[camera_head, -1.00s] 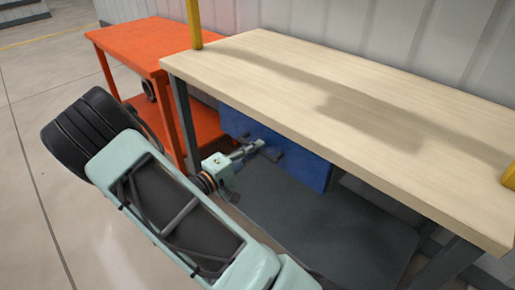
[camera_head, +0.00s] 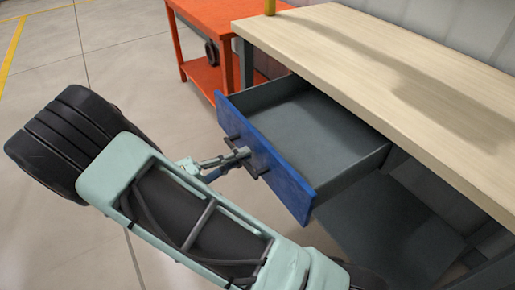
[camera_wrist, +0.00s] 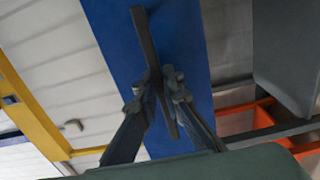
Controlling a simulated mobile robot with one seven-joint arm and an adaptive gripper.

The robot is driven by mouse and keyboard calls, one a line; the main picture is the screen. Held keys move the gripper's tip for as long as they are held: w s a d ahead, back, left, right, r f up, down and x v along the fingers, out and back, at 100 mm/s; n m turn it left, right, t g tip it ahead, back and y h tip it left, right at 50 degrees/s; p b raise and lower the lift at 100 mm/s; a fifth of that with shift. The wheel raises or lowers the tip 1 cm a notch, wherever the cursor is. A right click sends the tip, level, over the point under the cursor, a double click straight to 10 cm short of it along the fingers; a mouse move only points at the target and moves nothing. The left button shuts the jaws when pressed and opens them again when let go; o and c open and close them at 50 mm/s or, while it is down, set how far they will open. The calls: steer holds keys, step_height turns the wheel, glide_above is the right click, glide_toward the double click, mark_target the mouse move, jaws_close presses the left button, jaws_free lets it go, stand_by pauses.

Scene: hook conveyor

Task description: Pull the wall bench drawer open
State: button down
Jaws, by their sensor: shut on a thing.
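The wall bench drawer (camera_head: 318,128) has a blue front and a grey, empty inside. It stands well out from under the wooden bench top (camera_head: 390,72). A dark bar handle (camera_head: 262,172) runs along its blue front; it also shows in the wrist view (camera_wrist: 147,42). My gripper (camera_head: 243,155) is at the front of the drawer, shut on the handle. In the wrist view its two fingers (camera_wrist: 157,84) sit on either side of the bar. My arm hides part of the floor below the drawer front.
An orange workbench (camera_head: 222,14) stands behind and left of the drawer. A grey lower shelf (camera_head: 385,225) lies under the wooden bench. The concrete floor (camera_head: 120,50) at the left is clear.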

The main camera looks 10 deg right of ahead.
steer(key=shift+v, duration=1.55)
steer(key=c, duration=2)
jaws_free()
steer(key=shift+c, duration=0.2)
steer(key=shift+a, duration=0.1)
steer(key=v, duration=1.1)
steer(key=shift+a, duration=0.4)
steer(key=shift+s+d, duration=0.1)
steer(key=shift+s, duration=0.05)
